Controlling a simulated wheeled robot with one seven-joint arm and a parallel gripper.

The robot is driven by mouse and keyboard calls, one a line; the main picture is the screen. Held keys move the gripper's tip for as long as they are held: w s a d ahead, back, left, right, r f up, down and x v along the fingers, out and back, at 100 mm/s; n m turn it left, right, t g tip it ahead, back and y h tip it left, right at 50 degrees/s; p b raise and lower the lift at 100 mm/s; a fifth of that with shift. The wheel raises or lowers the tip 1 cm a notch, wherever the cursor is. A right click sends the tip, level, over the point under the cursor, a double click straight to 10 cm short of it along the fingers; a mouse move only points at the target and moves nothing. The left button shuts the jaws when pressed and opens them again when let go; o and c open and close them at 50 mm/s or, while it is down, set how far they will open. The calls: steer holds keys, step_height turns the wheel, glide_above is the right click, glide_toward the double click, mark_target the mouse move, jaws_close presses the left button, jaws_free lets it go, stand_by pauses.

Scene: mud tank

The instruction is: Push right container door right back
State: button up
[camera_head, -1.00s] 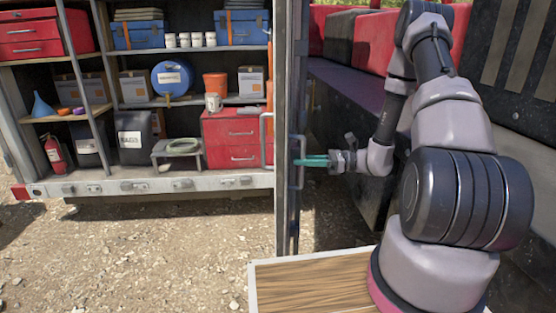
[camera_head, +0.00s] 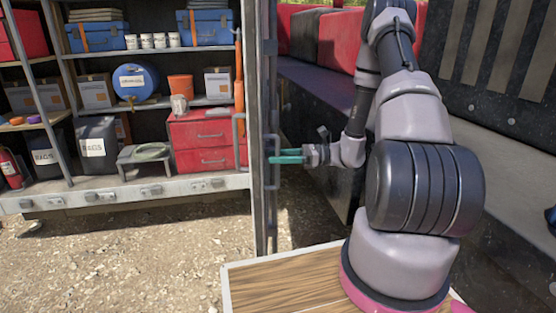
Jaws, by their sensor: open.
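The right container door (camera_head: 261,100) stands swung out and is seen nearly edge-on, left of my arm. A grey vertical handle bar (camera_head: 274,163) is on its right-hand face. Another looped handle (camera_head: 236,140) shows on its left side. My gripper (camera_head: 288,156), with teal fingers, points left at the door's right side. The fingers are open and their tips are at the handle bar. I cannot tell whether they touch it or only overlap it in the view.
A dark bench with red seats (camera_head: 350,45) runs behind my arm. Gravel ground (camera_head: 120,255) in front of the container is clear.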

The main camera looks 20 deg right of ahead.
step_height(320, 180, up, 9)
steer(key=shift+r, duration=0.1)
stand_by(0.3)
